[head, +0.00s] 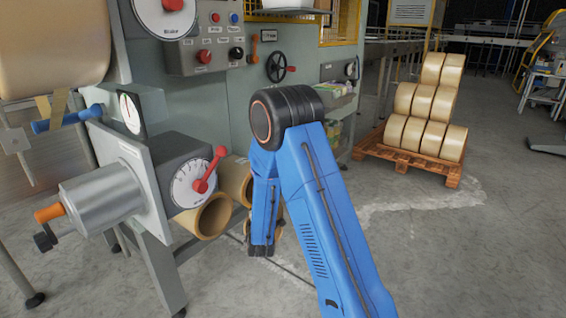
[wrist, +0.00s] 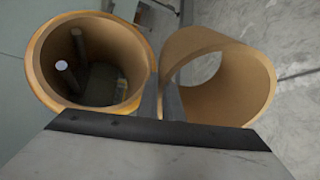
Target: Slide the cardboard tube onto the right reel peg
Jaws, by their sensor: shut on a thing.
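My gripper shows in the wrist view (wrist: 162,100) shut on the near wall of a tan cardboard tube (wrist: 262,95), the right of two there. One dark finger is inside this tube, the other outside. The left tube (wrist: 38,75) stands close beside it; grey rods, one with a pale round end, show through its opening. I cannot tell whether they are pegs. In the head view a tube (head: 208,216) shows under the dial box, with another (head: 235,178) behind it. My blue arm hides the gripper and most of the held tube there. I cannot identify the right reel peg.
The green-grey machine (head: 220,90) fills the left, with a dial box and red pointer (head: 205,177) and a silver motor (head: 105,198) jutting out. A pallet (head: 400,157) with stacked tape rolls stands at the back right.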

